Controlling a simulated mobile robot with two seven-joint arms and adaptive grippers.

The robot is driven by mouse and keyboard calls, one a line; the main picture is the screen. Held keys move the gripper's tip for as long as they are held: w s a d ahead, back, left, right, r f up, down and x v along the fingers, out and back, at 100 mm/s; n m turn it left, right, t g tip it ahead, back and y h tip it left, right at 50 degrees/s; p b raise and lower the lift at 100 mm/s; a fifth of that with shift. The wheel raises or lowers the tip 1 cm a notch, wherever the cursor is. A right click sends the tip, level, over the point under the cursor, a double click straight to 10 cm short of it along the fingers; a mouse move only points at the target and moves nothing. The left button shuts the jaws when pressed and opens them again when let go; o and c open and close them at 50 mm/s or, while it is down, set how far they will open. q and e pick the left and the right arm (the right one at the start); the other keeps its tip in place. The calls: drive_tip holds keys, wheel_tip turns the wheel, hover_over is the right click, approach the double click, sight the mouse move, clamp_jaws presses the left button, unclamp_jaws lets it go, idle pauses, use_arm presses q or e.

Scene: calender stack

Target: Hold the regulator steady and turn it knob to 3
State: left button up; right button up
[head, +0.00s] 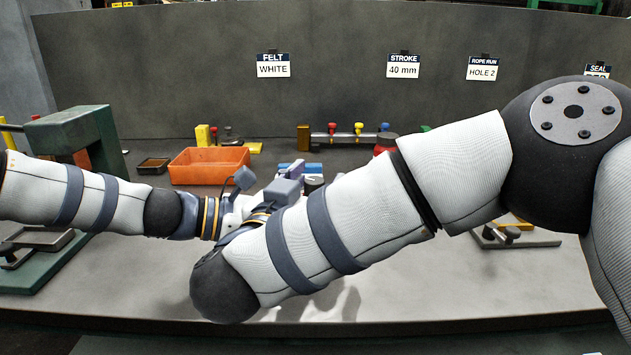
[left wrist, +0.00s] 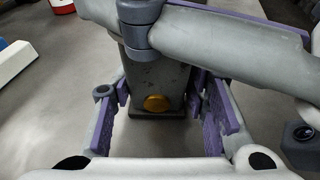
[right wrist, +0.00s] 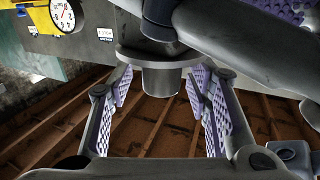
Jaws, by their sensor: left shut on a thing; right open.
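The regulator's grey body (left wrist: 155,75), with an orange round disc (left wrist: 157,103) low on its face, stands between the purple pads of my left gripper (left wrist: 160,90), which is shut on it. My right gripper (right wrist: 163,82) is open, its purple pads apart on either side of a grey cylindrical knob (right wrist: 160,82) under a wider flange. Its fingers also cross the top of the left wrist view. A white dial gauge (right wrist: 62,14) on a yellow housing shows at the upper left of the right wrist view. In the head view my right arm hides most of the regulator; the knob's setting cannot be read.
An orange bin (head: 208,167) and a small dark tray (head: 152,166) stand behind my left arm. A green machine frame (head: 70,125) is at the left. A rail with coloured knobs (head: 347,137) is at the back. The table's front right (head: 480,285) is clear.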

drive_tip(key=v, duration=1.2)
drive_tip(key=w+d+g, duration=0.1)
drive_tip(key=w, duration=0.1)
drive_tip(key=w+d+m+g+y, duration=0.1)
drive_tip(key=w, duration=0.2)
drive_tip(key=w+d+m, duration=0.1)
drive_tip(key=w, duration=0.2)
drive_tip(key=shift+d+r+g+y, duration=0.1)
drive_tip(key=shift+r+g+y, duration=0.2)
drive_tip(key=shift+r+g, duration=0.1)
drive_tip(key=w, duration=0.2)
drive_tip(key=w+r+n+y, duration=0.1)
drive_tip(key=w, duration=0.1)
drive_tip(key=w+y, duration=0.1)
drive_tip(key=w, duration=0.1)
drive_tip(key=shift+d+r, duration=0.35)
drive_tip(key=shift+r, duration=0.05)
drive_tip(key=w+a+n+y, duration=0.1)
drive_tip(key=w+n+y, duration=0.5)
drive_tip(key=y, duration=0.4)
drive_tip(key=n+g+y, duration=1)
drive_tip(key=n, duration=0.5)
approach(312, 185)
drive_tip(key=x, duration=0.5)
drive_tip(key=w+x, duration=0.1)
drive_tip(key=x, duration=0.4)
drive_tip(key=shift+w+d+f, duration=0.15)
drive_tip(key=shift+w+f, duration=0.1)
